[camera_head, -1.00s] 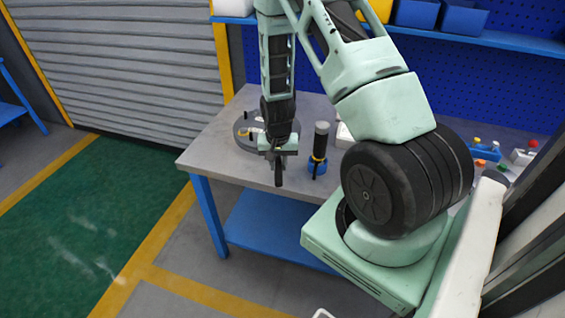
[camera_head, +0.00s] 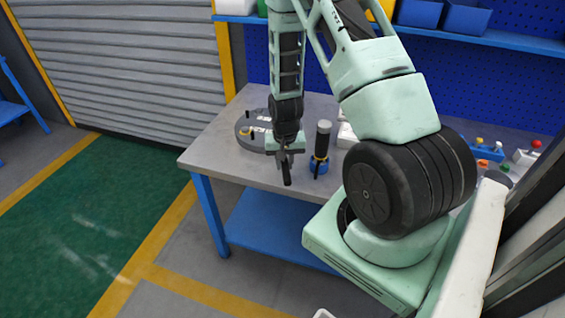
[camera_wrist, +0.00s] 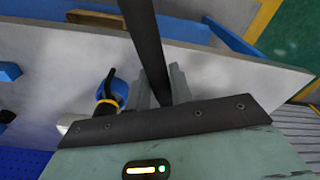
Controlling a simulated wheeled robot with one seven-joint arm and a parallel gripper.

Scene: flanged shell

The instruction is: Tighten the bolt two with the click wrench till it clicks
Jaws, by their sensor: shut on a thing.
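My gripper (camera_head: 284,157) hangs over the front part of the grey workbench, shut on a long black bar, which looks like the click wrench (camera_head: 288,174). In the wrist view the bar (camera_wrist: 146,40) runs from between the fingers (camera_wrist: 163,88) up to the top edge; its far end is out of view. The round grey flanged shell (camera_head: 243,131) lies on the bench behind and left of my gripper, partly hidden by the arm. Pale labels and a yellow piece show on it. Bolt two cannot be told apart.
A black cylinder with a grey top (camera_head: 322,141) stands in a blue holder (camera_head: 318,166) just right of my gripper. It has a yellow band. Small coloured parts (camera_head: 484,155) lie at the bench's right. The bench (camera_head: 213,153) is clear at its front left.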

